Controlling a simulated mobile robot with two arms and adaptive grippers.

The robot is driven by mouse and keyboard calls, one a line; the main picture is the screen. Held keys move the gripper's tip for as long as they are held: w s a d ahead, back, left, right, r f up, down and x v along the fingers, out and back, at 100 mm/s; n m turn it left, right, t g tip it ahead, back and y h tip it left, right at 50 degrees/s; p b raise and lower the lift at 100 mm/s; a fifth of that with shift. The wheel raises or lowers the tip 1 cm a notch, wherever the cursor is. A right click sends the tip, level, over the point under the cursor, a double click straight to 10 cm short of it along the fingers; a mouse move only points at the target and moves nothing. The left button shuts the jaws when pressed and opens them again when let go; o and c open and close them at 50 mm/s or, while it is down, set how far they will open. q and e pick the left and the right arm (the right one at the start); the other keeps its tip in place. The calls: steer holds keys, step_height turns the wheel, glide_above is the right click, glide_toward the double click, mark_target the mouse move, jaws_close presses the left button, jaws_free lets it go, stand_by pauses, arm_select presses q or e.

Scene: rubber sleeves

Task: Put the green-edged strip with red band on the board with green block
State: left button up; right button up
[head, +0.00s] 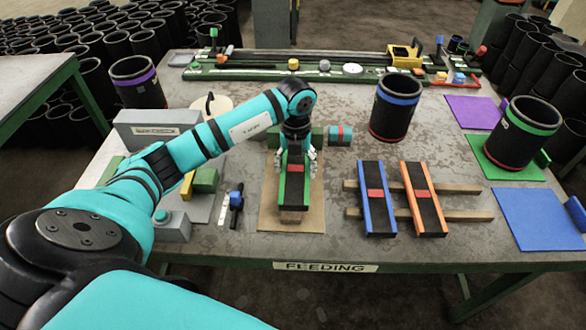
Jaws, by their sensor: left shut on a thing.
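The green-edged strip with red band (293,190) is black, with green long edges and a red band near its middle. My left gripper (296,165) is shut on it from above, near the band. The strip is over the tan board (267,220), pointing toward the table's front edge. I cannot tell whether it touches the board or hangs just above it. A green block (318,136) shows behind the board's far end, partly hidden by my gripper. My right gripper is not in view.
A blue-edged strip (377,200) and an orange-edged strip (423,200) lie across two wooden bars to the right. A grey box (155,130) and small fixtures are at left.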

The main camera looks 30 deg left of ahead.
mark_target(293, 166)
arm_select(q)
steer(key=shift+a+f, duration=0.1)
steer(key=shift+a, duration=0.4)
step_height(293, 166, down, 3)
steer(key=shift+p, duration=0.65)
steer(key=shift+w+f, duration=0.1)
steer(key=shift+f, duration=0.1)
steer(key=shift+f, duration=0.15)
steer(key=o, duration=1.2)
